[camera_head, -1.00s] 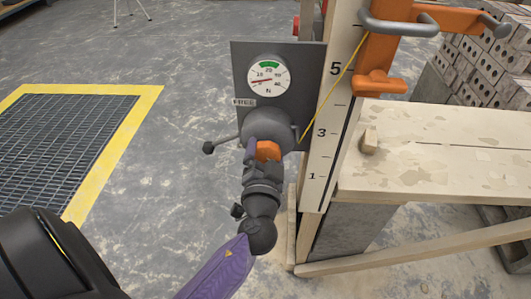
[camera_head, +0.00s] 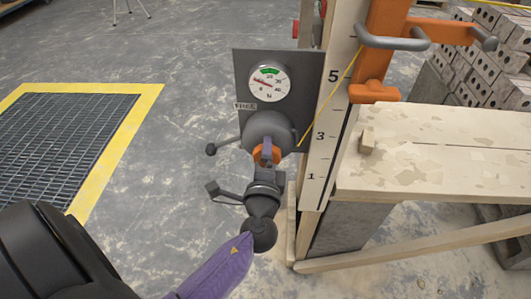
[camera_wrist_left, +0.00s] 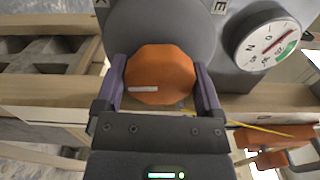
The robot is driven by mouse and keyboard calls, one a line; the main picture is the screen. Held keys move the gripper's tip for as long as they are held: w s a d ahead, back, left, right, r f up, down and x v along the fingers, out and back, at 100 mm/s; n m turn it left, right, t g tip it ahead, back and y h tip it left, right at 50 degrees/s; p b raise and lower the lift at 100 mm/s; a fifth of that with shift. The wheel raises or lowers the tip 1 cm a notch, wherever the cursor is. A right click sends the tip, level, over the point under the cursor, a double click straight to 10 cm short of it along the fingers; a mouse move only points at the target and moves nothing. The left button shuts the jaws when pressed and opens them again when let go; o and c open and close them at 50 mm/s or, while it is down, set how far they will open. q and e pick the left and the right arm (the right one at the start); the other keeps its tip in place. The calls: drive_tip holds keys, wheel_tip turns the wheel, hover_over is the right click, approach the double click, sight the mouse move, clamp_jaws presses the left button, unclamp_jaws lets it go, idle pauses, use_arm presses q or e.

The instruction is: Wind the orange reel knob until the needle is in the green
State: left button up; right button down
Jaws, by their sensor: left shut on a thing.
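The orange reel knob (camera_head: 277,155) sits on the front of a dark grey reel drum (camera_head: 267,130), below a round gauge (camera_head: 268,84) on a grey plate. My left gripper (camera_head: 266,152) is shut on the knob. In the left wrist view the purple fingers (camera_wrist_left: 160,85) press on opposite sides of the faceted orange knob (camera_wrist_left: 160,72), which has a white mark. The gauge has a green band at its top. Its red needle points left, near the 10 mark, outside the green. The gauge also shows in the left wrist view (camera_wrist_left: 268,45). My right gripper is not in view.
A yellow line (camera_head: 338,82) runs from the reel up past a numbered board (camera_head: 322,150). A lever with a black ball (camera_head: 211,149) sticks out left beside a FREE label (camera_head: 245,106). An orange bracket (camera_head: 378,60) and a wooden bench (camera_head: 440,150) stand right.

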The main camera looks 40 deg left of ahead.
use_arm(q)
drive_tip(key=m+p, duration=0.1)
drive_tip(key=m, duration=0.3)
drive_tip(key=shift+m, duration=0.4)
idle(0.4)
drive_tip(key=o, duration=1)
drive_tip(key=p+v, duration=0.1)
drive_tip(key=v, duration=0.9)
